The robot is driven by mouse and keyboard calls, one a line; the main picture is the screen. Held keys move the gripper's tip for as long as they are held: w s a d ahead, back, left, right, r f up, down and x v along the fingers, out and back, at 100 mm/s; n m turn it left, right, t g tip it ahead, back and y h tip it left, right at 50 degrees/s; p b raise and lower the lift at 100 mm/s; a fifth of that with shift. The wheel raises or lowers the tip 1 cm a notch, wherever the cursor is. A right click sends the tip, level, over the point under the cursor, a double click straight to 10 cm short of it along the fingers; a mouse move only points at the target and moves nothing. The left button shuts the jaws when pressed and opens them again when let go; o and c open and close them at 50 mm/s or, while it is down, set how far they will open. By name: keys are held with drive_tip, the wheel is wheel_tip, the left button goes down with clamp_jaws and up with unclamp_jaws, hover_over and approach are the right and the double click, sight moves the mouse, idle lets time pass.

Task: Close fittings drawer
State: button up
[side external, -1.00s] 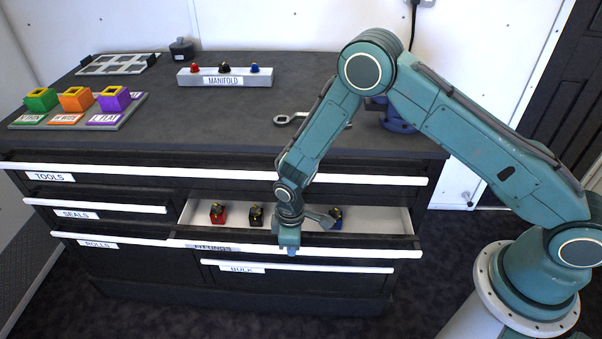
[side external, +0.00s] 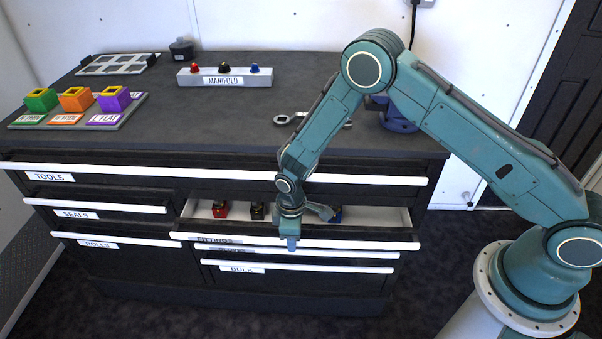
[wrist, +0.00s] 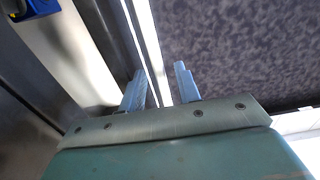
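The fittings drawer (side external: 345,243) is partly open in the cabinet, its white front rail standing out. My gripper (side external: 291,241) points down at the drawer's front edge. In the wrist view its fingers (wrist: 160,88) stand apart, one on each side of the drawer front. A gap shows beside the right finger; whether the left finger touches is unclear.
The tools drawer (side external: 250,176), seals drawer (side external: 120,206), rolls drawer (side external: 115,240) and bulk drawer (side external: 320,268) look shut. On the worktop (side external: 210,125) are a manifold block (side external: 224,79), a wrench (side external: 290,118) and a tray of coloured blocks (side external: 75,112). Floor in front is clear.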

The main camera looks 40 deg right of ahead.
drive_tip(key=shift+r, duration=0.1)
wheel_tip(320, 180, up, 14)
drive_tip(key=shift+f, duration=0.2)
idle(0.7)
drive_tip(key=c, duration=0.6)
drive_tip(key=shift+a+f, duration=0.2)
drive_tip(key=shift+a, duration=0.05)
clamp_jaws()
drive_tip(key=s+a+f+t, duration=0.1)
drive_tip(key=a+f+t, duration=0.2)
drive_tip(key=a, duration=0.3)
drive_tip(key=s+a+f+m+t, duration=0.1)
drive_tip(key=s+a+f+t, duration=0.1)
drive_tip(key=a, duration=0.5)
drive_tip(key=shift+f+t+h, duration=0.4)
drive_tip(key=shift+f+t, duration=0.45)
drive_tip(key=shift+t, duration=0.35)
